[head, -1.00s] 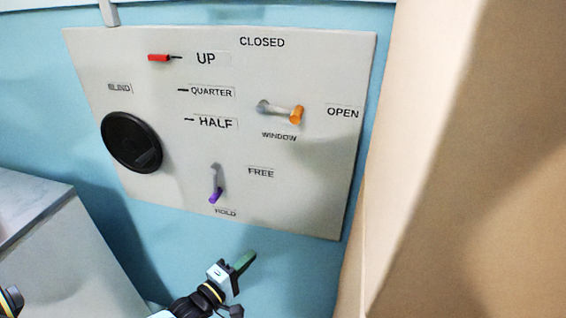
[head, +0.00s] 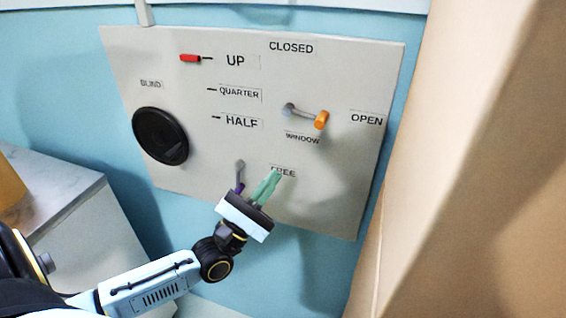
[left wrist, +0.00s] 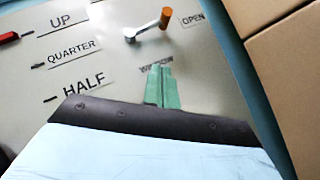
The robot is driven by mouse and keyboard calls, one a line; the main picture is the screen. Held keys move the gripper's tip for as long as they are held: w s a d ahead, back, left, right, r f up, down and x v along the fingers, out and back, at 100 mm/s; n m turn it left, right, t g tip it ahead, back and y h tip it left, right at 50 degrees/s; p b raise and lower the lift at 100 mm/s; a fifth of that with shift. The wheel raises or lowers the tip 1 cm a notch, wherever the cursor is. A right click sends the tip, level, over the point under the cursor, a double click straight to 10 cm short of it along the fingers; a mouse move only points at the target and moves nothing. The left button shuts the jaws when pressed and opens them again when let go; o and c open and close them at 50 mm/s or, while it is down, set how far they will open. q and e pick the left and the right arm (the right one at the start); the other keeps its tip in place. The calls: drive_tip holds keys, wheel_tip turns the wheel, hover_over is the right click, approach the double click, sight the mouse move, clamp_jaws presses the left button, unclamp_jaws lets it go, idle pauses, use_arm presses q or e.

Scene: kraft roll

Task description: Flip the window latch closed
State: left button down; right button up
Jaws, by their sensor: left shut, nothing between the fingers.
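The window latch (head: 304,114) is a grey lever with an orange tip on the pale panel (head: 330,200). Its orange end points right, toward the OPEN label; the CLOSED label is above it. It also shows in the left wrist view (left wrist: 149,27), above the fingers. My left gripper (head: 270,184) has green fingers, shut and empty, in front of the lower panel by the FREE label, below the latch and apart from it in the picture. The fingertips show in the left wrist view (left wrist: 161,82) over the WINDOW label. My right gripper is not in view.
A purple-tipped lever (head: 239,178) is just left of my left gripper, partly hidden by it. A black round knob (head: 160,135) and a red slider (head: 190,58) are on the panel's left. Tan cardboard (head: 470,170) stands close on the right; a grey-topped cabinet (head: 60,195) is at left.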

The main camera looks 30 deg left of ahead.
sight(303, 116)
use_arm(q)
drive_tip(key=shift+y, duration=0.3)
drive_tip(key=w+d+r+p, duration=0.1)
drive_tip(key=w+r, duration=0.1)
drive_tip(key=w+d+r+p, duration=0.1)
drive_tip(key=w+r, duration=0.2)
drive_tip(key=w+d+r+p, duration=0.2)
drive_tip(key=r, duration=0.1)
drive_tip(key=shift+w+r, duration=0.2)
drive_tip(key=shift+r, duration=0.05)
